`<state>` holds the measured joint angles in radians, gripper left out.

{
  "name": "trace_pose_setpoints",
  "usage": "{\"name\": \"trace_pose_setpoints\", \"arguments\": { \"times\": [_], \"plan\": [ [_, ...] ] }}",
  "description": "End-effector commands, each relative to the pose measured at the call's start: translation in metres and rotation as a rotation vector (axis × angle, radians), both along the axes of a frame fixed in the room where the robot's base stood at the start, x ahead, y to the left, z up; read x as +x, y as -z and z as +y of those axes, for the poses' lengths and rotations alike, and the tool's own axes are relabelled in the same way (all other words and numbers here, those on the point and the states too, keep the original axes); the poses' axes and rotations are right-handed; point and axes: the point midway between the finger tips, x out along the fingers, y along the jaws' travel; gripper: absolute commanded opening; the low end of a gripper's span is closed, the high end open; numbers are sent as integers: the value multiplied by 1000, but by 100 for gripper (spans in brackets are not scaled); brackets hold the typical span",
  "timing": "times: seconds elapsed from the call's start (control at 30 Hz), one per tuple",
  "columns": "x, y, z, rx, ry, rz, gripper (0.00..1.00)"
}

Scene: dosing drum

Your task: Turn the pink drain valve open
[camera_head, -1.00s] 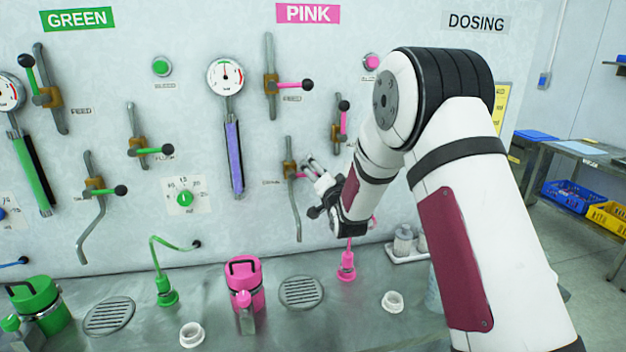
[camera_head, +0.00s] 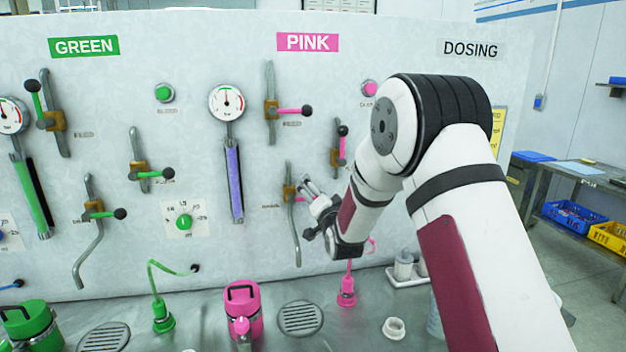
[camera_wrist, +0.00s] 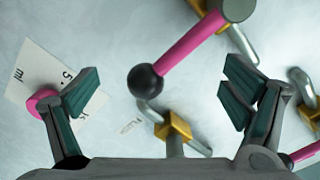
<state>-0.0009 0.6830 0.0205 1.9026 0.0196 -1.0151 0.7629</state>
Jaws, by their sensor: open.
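The pink drain valve (camera_head: 290,193) is the lowest valve in the pink column, a brass body on a bent grey pipe. Its pink lever points right, and its outer end is hidden behind my gripper in the head view. In the wrist view the pink lever (camera_wrist: 185,45) runs from a grey hub at the top down-left to a black ball (camera_wrist: 145,80). The ball appears between my open fingers, and no contact shows. My gripper (camera_head: 309,210) is open and empty in front of the panel; both fingers show in the wrist view (camera_wrist: 160,90).
Another pink-handled valve (camera_head: 337,155) stands up-right of the drain valve, and a pink feed valve (camera_head: 271,109) above. In the wrist view a pink knob (camera_wrist: 42,101) is beside the left finger. A pink container (camera_head: 242,308) and pink fitting (camera_head: 346,290) stand on the bench below.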

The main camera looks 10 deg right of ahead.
Motion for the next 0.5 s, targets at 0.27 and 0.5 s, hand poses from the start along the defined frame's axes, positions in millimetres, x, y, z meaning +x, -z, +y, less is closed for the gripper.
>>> {"name": "trace_pose_setpoints", "arguments": {
  "times": [0.27, 0.5],
  "plan": [
    [0, -16, 2, 0, 0, -1, 93],
    [0, -23, 3, -1, 0, 0, 93]
  ]
}}
